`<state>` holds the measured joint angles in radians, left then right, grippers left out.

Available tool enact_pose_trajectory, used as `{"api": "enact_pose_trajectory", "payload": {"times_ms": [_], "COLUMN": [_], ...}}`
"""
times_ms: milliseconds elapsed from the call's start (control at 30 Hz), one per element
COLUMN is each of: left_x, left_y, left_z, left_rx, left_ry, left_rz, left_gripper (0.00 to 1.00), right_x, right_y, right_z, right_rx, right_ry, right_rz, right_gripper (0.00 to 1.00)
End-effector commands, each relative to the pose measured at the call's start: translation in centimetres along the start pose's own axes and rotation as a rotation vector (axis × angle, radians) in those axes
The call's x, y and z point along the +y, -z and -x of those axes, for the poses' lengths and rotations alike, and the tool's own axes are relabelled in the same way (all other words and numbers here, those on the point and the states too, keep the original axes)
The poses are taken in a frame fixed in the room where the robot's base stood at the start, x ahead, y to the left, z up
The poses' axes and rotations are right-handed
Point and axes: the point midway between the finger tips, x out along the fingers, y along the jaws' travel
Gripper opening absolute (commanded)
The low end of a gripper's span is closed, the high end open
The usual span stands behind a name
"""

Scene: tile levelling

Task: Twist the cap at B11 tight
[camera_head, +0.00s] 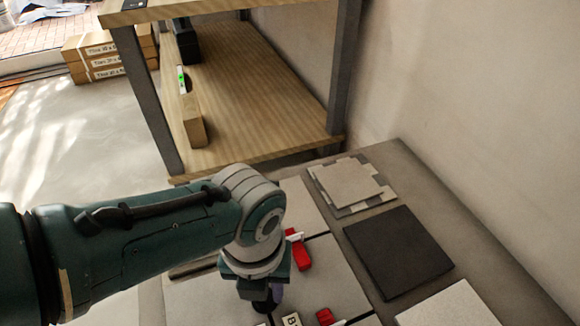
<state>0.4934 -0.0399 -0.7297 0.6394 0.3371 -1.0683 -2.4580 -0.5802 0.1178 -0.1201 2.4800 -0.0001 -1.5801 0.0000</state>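My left arm comes in from the left, and its gripper (264,300) points down over the pale tiles (335,275) near the bottom of the view. The wrist hides most of the fingers, so I cannot tell whether they are open or shut, or on what. A small purple-grey piece (278,292) shows beside the fingers. A red piece with a white part (301,256) sits at a tile joint just right of the wrist. Another red piece (325,317) is at the bottom edge. A label starting with "B" (291,320) is cut off there. I cannot make out B11. My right gripper is out of view.
A dark square tile (398,250), a stack of pale tiles (348,185) and a light tile (447,308) lie at right. Labelled boxes (105,55) are at the far left.

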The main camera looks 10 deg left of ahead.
Motion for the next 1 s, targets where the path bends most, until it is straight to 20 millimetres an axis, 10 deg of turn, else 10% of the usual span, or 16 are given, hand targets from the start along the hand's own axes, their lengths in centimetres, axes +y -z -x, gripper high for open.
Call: {"api": "enact_pose_trajectory", "payload": {"times_ms": [767, 800, 1000], "left_x": [0.13, 0.13, 0.08], "left_y": [0.03, 0.03, 0.01], "left_z": [-0.11, -0.11, -0.06], "left_rx": [0.001, 0.001, 0.0], "left_ry": [-0.002, -0.002, -0.001], "left_rz": [-0.102, -0.102, -0.102], "left_gripper": [0.0, 0.42, 0.64], "right_x": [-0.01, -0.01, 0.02], "right_y": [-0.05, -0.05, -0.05], "right_z": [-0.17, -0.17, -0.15], "right_rx": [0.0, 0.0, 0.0], "right_ry": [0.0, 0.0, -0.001], "right_rz": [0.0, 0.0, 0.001], "right_gripper": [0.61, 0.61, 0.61]}}
